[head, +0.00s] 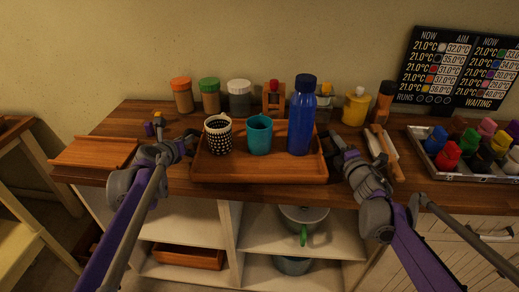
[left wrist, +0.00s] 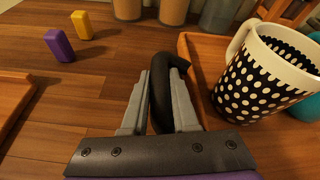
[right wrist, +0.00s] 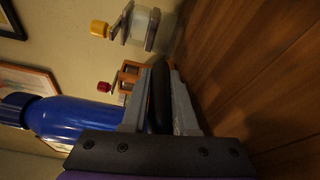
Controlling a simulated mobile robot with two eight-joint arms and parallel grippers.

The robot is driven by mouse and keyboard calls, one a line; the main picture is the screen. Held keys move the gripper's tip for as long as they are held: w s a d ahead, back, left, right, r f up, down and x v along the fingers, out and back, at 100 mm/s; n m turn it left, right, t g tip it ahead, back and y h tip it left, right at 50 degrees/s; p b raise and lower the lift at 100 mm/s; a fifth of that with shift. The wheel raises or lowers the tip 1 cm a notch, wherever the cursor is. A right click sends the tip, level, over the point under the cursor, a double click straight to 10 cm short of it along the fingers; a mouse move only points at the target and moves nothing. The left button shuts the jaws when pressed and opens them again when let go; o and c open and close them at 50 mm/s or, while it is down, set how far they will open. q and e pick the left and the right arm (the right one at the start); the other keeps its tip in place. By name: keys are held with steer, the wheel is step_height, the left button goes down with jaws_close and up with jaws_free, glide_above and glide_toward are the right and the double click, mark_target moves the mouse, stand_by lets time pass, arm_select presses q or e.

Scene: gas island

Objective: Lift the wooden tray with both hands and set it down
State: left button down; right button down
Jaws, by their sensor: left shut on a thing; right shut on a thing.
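The wooden tray (head: 260,175) is at the middle of the counter. It carries a black-and-white dotted mug (head: 218,138), a teal mug (head: 259,138) and a tall blue bottle (head: 301,120), all upright. My left gripper (head: 186,143) is shut on the tray's dark left handle, which shows between the fingers in the left wrist view (left wrist: 160,90). My right gripper (head: 336,146) is shut on the dark right handle, also seen in the right wrist view (right wrist: 159,95). The tray looks level; I cannot tell whether it touches the counter.
A wooden board (head: 95,152) lies to the left, with small purple and yellow blocks (left wrist: 59,45) near it. Several jars (head: 211,97) and bottles line the back.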

arm_select(q)
steer(key=shift+r, duration=0.15)
arm_select(e)
steer(key=shift+r, duration=0.15)
